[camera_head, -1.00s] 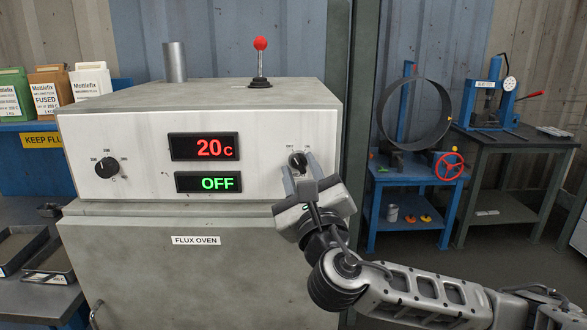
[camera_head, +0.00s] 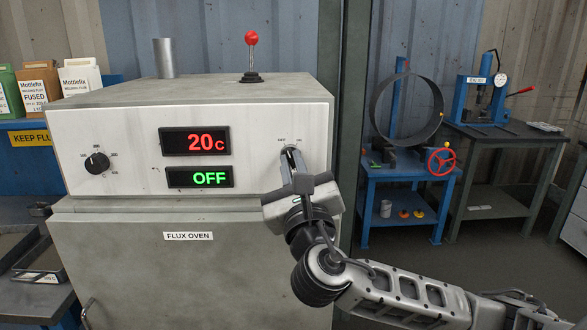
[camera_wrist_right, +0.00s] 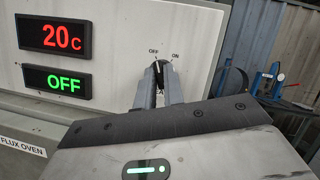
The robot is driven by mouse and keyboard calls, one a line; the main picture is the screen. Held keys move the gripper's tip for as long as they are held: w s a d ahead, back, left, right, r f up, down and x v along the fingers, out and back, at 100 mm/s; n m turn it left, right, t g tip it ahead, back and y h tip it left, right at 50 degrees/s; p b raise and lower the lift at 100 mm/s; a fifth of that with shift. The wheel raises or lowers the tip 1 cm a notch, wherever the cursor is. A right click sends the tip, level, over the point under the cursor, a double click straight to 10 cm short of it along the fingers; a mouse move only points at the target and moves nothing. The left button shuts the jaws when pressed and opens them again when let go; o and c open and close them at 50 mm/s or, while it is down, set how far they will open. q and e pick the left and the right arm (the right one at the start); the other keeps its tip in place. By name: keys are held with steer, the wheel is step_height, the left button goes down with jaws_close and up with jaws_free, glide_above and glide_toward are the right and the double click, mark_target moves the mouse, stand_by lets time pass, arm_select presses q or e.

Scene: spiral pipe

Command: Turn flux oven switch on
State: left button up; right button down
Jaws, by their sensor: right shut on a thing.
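The flux oven (camera_head: 100,235) is a grey cabinet with a light front panel. Its red display (camera_head: 195,140) reads 20 C and its green display (camera_head: 198,178) reads OFF. The oven switch is a small black knob at the panel's right, under OFF and ON marks; the right wrist view shows the switch (camera_wrist_right: 158,68) between my fingers, pointing toward OFF. My right gripper (camera_head: 292,160) is shut on the switch, and its fingers hide most of it in the head view. It also shows in the right wrist view (camera_wrist_right: 160,82). My left gripper is not in view.
A temperature dial (camera_head: 97,163) is at the panel's left. A red-topped lever (camera_head: 251,55) and a metal pipe (camera_head: 165,58) stand on the oven. Boxes (camera_head: 80,78) are at the far left. A blue stand with a large ring (camera_head: 437,108) is at the right.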

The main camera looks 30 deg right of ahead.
steer(key=m+h, duration=0.1)
steer(key=m, duration=0.1)
steer(key=shift+f+m+h, duration=0.1)
steer(key=shift+m+h, duration=0.2)
steer(key=shift+m, duration=0.1)
steer(key=m+g+h+b, duration=0.1)
steer(key=m, duration=0.1)
steer(key=shift+w+a+m, duration=0.1)
steer(key=shift+m, duration=0.2)
steer(key=m+h, duration=0.1)
steer(key=m, duration=0.1)
steer(key=m+g+h, duration=0.1)
steer(key=m, duration=0.2)
steer(key=shift+g, duration=0.3)
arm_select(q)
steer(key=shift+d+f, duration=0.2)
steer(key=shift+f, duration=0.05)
arm_select(e)
steer(key=shift+a+m+g+h, duration=0.1)
steer(key=shift+m+g+h, duration=0.35)
steer(key=shift+m, duration=0.65)
steer(key=shift+m+g+h, duration=0.45)
steer(key=shift+m, duration=0.65)
steer(key=shift+r, duration=0.2)
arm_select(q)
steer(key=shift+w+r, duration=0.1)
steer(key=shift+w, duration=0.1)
arm_select(e)
steer(key=shift+m, duration=0.3)
